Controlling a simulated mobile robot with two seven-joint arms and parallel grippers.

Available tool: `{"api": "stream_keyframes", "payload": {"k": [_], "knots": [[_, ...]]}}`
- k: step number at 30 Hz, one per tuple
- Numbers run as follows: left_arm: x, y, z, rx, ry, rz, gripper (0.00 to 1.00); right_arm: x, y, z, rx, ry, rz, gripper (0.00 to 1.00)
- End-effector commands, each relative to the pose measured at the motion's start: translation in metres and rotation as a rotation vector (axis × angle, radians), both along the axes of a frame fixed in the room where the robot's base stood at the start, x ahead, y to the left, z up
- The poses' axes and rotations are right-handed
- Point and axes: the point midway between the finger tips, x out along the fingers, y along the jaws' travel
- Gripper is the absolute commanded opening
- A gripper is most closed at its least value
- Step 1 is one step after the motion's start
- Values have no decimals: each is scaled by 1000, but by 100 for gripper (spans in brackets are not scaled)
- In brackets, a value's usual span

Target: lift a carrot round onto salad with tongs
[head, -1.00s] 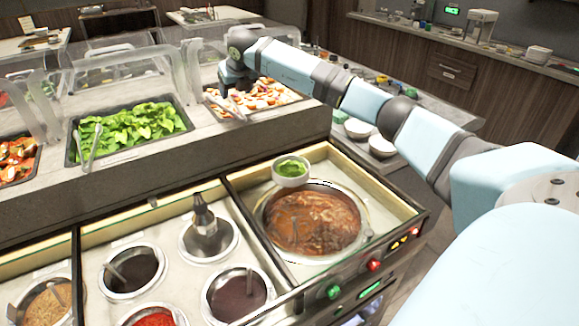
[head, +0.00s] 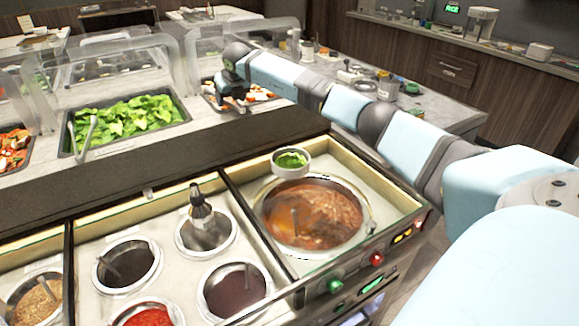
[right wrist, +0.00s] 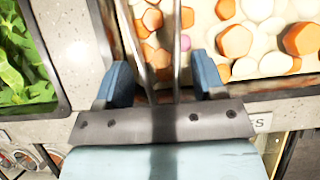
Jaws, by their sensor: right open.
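The carrot tray (head: 262,98) holds orange and pale vegetable rounds at the back counter, partly behind my right arm. Carrot rounds (right wrist: 236,41) show large in the right wrist view. The metal tongs (right wrist: 177,45) show there as two bars running between the fingers of my right gripper (right wrist: 162,80). My right gripper (head: 233,104) is open around the tongs at the tray's front left; in the head view it hides them. Green salad leaves (head: 291,159) fill a small bowl (head: 291,171) at the soup well's back rim. My left gripper is not in view.
A leafy greens tray (head: 64,150) with its own tongs (head: 90,133) stands left of the carrots. Clear guards (head: 185,60) rise around the trays.

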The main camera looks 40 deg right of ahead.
Motion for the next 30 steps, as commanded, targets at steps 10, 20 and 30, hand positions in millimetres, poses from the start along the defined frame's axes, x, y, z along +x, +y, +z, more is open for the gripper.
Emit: {"api": "stream_keyframes", "payload": {"k": [10,20,30], "knots": [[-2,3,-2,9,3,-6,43,0,0,0,0,0,0,26],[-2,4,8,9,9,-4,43,0,0,20,0,-2,1,26],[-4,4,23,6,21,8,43,0,0,72,1,-1,1,26]]}}
